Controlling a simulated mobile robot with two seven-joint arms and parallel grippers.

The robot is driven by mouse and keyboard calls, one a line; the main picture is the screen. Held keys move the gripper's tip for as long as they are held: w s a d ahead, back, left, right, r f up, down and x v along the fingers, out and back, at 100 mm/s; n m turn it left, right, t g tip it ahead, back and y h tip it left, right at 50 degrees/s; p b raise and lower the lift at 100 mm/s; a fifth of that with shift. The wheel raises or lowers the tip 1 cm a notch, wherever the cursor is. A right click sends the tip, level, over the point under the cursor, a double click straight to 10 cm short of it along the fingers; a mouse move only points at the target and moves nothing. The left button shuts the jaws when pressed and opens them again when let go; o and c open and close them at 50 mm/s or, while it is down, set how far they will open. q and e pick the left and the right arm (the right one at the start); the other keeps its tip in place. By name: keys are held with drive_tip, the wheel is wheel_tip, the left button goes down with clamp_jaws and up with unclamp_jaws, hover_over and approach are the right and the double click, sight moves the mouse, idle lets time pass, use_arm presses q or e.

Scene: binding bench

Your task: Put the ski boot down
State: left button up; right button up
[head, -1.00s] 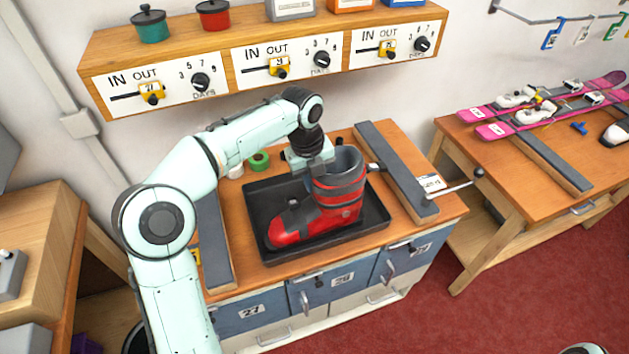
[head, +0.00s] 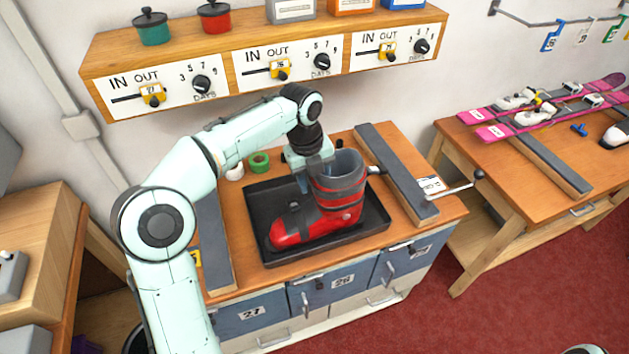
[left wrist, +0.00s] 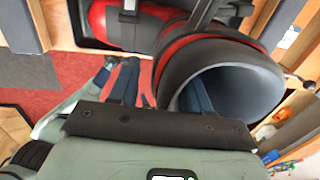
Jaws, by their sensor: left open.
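The red and dark grey ski boot (head: 322,208) stands upright in the black tray (head: 262,208) on the bench, its toe pointing to the lower left. Its open cuff also shows close up in the left wrist view (left wrist: 235,85). One finger overlaps the cuff opening. Whether either finger touches the boot is hard to tell. My right gripper is not in view.
Grey padded rails (head: 396,172) flank the tray, with a lever (head: 455,188) at the right. A green tape roll (head: 259,162) lies behind the tray. A shelf with dials (head: 265,65) hangs above. Pink skis (head: 540,112) lie on the right bench.

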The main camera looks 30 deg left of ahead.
use_arm(q)
drive_tip(key=r, duration=0.3)
drive_tip(key=r+p, duration=0.1)
drive_tip(key=r, duration=0.5)
drive_tip(key=shift+s+a+r+p, duration=0.3)
drive_tip(key=shift+a+r+p, duration=0.05)
drive_tip(key=shift+r, duration=0.05)
drive_tip(key=shift+s+r, duration=0.2)
drive_tip(key=shift+r, duration=0.1)
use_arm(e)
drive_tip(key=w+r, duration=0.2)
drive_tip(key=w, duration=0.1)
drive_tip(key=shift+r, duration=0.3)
